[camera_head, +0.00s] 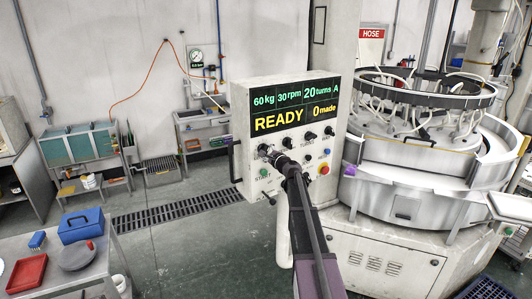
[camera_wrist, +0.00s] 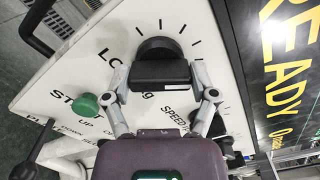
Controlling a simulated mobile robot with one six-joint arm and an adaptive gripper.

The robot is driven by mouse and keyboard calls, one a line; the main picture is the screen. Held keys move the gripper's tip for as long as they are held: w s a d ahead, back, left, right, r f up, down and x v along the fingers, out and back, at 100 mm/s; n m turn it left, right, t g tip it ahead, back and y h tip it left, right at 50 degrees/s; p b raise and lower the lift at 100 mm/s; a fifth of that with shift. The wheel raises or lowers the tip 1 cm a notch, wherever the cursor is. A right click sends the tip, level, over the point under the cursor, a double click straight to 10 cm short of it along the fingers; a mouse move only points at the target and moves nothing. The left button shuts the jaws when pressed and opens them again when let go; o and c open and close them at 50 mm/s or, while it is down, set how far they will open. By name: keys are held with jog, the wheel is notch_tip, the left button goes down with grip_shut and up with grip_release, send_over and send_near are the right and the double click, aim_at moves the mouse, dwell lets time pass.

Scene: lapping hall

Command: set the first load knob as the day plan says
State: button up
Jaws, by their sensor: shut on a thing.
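The white control panel (camera_head: 245,135) carries a display (camera_head: 296,109) reading 60 kg, 30 rpm, 20 turns, A, READY and 0 made. The black load knob (camera_wrist: 160,48) sits on the panel among tick marks, beside lettering that shows "LO" and "kg". My gripper (camera_wrist: 163,76) is shut on it, one finger on each side of its dark grip bar. The knob's pointer is hidden, so its exact setting cannot be read from the dial. In the head view my gripper (camera_head: 279,161) reaches the panel's left part and covers most of this knob. No day plan is readable.
Other black knobs (camera_head: 310,136) and a red button (camera_head: 324,169) lie to the right on the panel. A green button (camera_wrist: 87,105) labelled START is close to my left finger. The lapping machine (camera_head: 410,205) stands right; a table (camera_head: 118,262) stands left.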

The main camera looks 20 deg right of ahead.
jog(key=o, duration=1)
jog(key=shift+w, duration=0.1)
jog(key=s, duration=0.4)
jog(key=s+d, duration=0.1)
jog(key=s, duration=0.7)
jog(key=shift+d, duration=0.3)
